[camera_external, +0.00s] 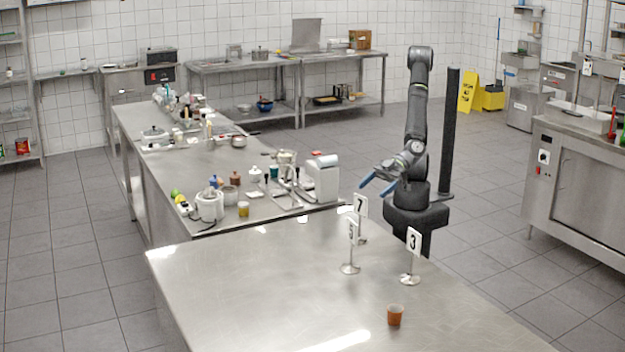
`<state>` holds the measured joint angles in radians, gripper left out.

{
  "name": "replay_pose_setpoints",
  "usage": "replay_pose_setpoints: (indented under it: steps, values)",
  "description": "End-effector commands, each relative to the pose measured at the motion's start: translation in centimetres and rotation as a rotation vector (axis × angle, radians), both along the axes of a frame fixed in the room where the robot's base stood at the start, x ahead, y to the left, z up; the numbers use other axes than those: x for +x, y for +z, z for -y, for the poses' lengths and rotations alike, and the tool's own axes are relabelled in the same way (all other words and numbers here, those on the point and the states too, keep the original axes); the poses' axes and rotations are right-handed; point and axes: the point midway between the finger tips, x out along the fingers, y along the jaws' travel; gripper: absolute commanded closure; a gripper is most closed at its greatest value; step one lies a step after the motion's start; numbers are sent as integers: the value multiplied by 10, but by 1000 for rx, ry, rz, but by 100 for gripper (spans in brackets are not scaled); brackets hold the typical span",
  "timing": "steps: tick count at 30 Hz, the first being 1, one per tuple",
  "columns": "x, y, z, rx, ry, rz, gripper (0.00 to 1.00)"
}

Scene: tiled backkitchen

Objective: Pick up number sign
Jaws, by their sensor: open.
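Several number signs stand upright on the steel table (235,290) in the external view, each a white card on a thin metal stand with a round base. The sign with 7 (361,207) is at the table's far edge, nearest my arm. The sign with 5 (352,231) stands in front of it and partly overlaps it. The sign with 3 (413,241) is to the right. My gripper (368,188) has blue fingers, is open and empty, and hangs above and behind the signs, apart from them.
A small orange-brown cup (395,315) stands on the table in front of the signs. A long counter (200,165) to the left is crowded with kitchenware, including a white appliance (322,180). The left part of the steel table is clear.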

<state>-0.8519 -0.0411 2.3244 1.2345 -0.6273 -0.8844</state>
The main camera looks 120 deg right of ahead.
Motion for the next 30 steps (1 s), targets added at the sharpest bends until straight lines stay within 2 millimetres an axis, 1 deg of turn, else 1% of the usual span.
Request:
replay_pose_setpoints:
  steps: [1,6,10,17,27,30]
  values:
    - [7,-4,-1,-3,-3,-2,20]
    - [26,-12,-5,-2,-2,-2,20]
    - [36,-15,-7,-1,-1,-1,20]
    - [43,-19,-10,0,0,-1,20]
    - [77,-34,-20,-1,-1,-1,20]
    - [83,-37,-21,0,0,-2,20]
